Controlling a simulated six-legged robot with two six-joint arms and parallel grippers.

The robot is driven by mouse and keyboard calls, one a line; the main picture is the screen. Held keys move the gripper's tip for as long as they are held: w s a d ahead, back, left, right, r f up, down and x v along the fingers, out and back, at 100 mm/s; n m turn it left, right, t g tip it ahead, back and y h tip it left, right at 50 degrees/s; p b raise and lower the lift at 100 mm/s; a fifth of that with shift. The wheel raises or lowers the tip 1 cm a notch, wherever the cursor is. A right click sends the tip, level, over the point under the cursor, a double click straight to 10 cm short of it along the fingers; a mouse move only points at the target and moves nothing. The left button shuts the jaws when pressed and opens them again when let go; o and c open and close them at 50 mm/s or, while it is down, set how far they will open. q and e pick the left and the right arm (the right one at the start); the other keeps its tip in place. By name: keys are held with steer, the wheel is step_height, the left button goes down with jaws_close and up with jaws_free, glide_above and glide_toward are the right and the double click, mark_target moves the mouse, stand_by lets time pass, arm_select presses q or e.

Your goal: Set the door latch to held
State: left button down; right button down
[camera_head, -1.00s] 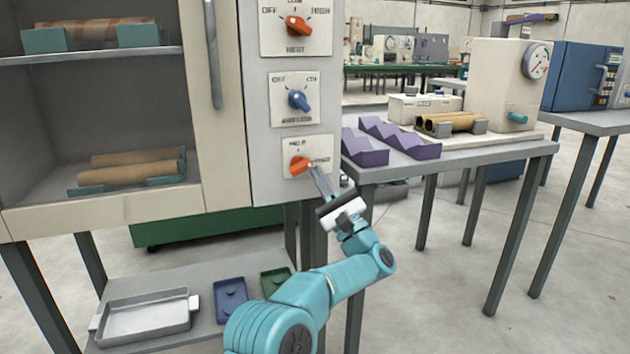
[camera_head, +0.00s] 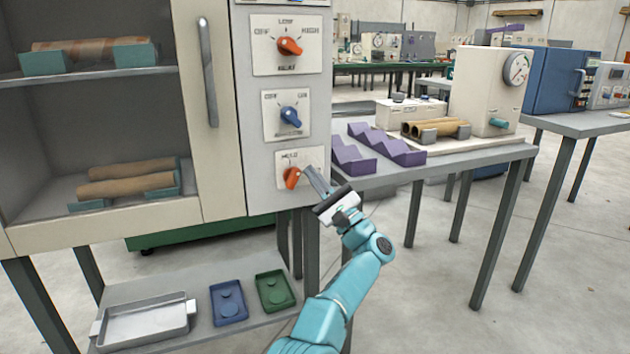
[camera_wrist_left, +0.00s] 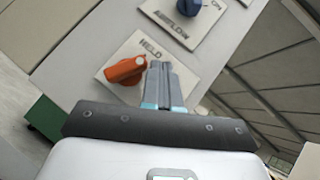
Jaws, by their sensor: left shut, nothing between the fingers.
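The door latch is the lowest knob (camera_head: 292,177), orange, on a white plate (camera_head: 283,195) with HELD printed near its top. In the head view the knob stands fairly upright, its upper end leaning right towards the lettering. The left wrist view also shows the orange knob (camera_wrist_left: 125,70) with HELD beside one end. My left gripper (camera_head: 309,172) is shut and empty, its fingertips just right of the knob and close to the plate. I cannot tell whether they touch the knob. In the left wrist view the closed fingers (camera_wrist_left: 160,75) lie beside it. My right gripper is not in view.
A blue airflow knob (camera_head: 291,116) and another orange knob (camera_head: 290,46) sit above. The cabinet door handle (camera_head: 208,75) is left of the panel. A table with purple V-blocks (camera_head: 400,150) stands to the right. A shelf below holds trays (camera_head: 228,302).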

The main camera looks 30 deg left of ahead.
arm_select(q)
steer(key=shift+w+r, duration=0.1)
steer(key=shift+r, duration=0.1)
steer(key=shift+r, duration=0.25)
stand_by(1.3)
